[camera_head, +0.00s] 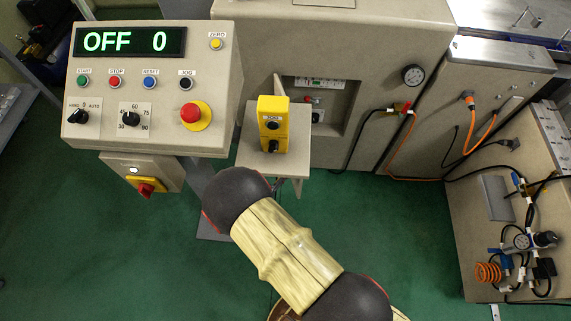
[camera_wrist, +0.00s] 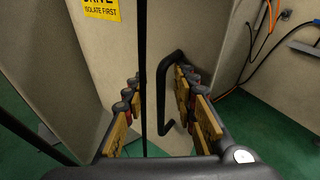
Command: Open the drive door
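In the wrist view, a black bar handle (camera_wrist: 163,88) stands upright on a beige panel (camera_wrist: 205,45). A dark vertical gap (camera_wrist: 143,50) runs just left of it. Left of the gap is another beige face with a yellow label (camera_wrist: 102,9), on which "ISOLATE FIRST" can be read. My gripper (camera_wrist: 158,79) is open, with one finger on each side of the handle, the right finger nearer to it. I cannot tell whether either finger touches it. The panel looks shut, though its edges are partly hidden. In the head view my gripper and this handle do not show.
A control panel (camera_head: 150,145) with a display reading "OFF 0" stands at upper left. A yellow control box (camera_head: 272,122) sits on a small shelf. Cables and hoses (camera_head: 470,130) run along the machine at right. Green floor (camera_head: 400,230) is clear in front.

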